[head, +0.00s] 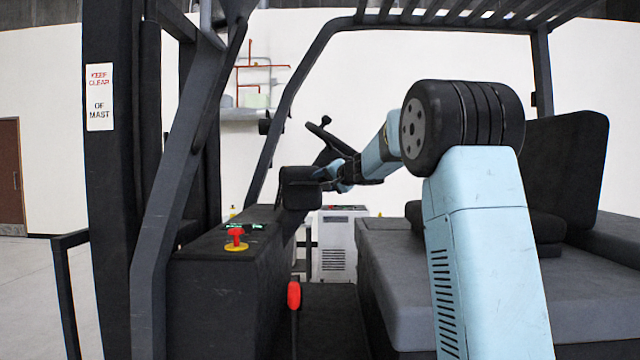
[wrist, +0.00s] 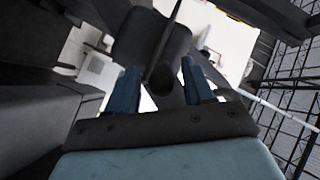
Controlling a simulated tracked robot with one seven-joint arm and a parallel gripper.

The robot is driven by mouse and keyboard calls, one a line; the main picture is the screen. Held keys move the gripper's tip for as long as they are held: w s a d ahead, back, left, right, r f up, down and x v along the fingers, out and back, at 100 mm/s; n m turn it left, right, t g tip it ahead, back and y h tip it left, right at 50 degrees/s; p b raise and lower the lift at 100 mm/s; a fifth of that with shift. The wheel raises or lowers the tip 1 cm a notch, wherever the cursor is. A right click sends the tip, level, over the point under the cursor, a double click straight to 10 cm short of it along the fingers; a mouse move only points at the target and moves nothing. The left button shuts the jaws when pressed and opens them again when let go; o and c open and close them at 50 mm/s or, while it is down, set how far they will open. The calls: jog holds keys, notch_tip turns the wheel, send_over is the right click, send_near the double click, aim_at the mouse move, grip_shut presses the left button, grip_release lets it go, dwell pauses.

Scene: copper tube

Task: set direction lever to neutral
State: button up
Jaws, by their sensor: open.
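The direction lever (wrist: 168,38) appears to be the thin dark rod in the wrist view; its rounded lower end lies between my fingers. It runs up across a dark steering column housing (wrist: 135,38). In the head view that housing (head: 300,190) stands below the steering wheel (head: 328,140), and I cannot make out the lever there. My gripper (head: 336,182) is close to the right side of the housing. In the wrist view my gripper (wrist: 160,68) has its blue fingers apart, one on each side of the rod. I cannot tell whether either finger touches it.
A red emergency button (head: 236,236) on a yellow base sits on the dark console at left. A red-handled lever (head: 293,295) rises beside it. The seat (head: 565,165) is at right under my arm. The mast (head: 120,180) and frame posts stand left.

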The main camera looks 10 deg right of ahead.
jog(key=shift+x, duration=1.3)
grip_shut()
